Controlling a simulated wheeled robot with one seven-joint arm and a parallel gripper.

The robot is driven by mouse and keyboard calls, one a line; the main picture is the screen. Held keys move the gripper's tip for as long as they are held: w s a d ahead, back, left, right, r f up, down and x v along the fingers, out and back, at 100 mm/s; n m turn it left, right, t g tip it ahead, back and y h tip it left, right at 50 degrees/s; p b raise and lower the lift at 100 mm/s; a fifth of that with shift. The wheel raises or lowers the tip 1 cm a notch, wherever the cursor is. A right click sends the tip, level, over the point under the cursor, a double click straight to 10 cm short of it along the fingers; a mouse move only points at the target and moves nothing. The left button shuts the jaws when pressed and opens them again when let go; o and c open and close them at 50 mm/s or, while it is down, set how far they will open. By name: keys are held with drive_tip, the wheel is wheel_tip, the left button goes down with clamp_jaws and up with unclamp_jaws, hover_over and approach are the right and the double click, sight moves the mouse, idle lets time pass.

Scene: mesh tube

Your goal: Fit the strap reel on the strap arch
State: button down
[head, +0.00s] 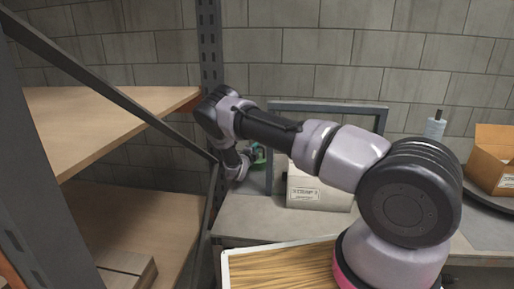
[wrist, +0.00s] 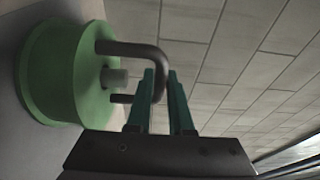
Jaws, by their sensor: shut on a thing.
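The strap reel, a green drum (wrist: 62,75) with a dark bent handle (wrist: 135,50) and a short grey stub, fills the left of the wrist view. My gripper (wrist: 161,76) has its teal fingers on either side of the handle and is shut on it. In the head view a small green part of the reel (head: 259,152) shows at the end of my arm, beside the left post of the arch; contact cannot be told. The strap arch (head: 325,107) is a dark grey square frame on the bench. My arm hides part of it.
A pale box with a label (head: 305,190) stands at the arch. Shelving with wooden boards (head: 110,110) and a dark upright stands at left. An open cardboard box (head: 492,160) and a wrapped roll (head: 435,127) are at right. A wood-topped surface (head: 280,268) is in front.

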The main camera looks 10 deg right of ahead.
drive_tip(key=c, duration=0.7)
unclamp_jaws()
drive_tip(key=shift+c, duration=0.2)
drive_tip(key=shift+s, duration=0.1)
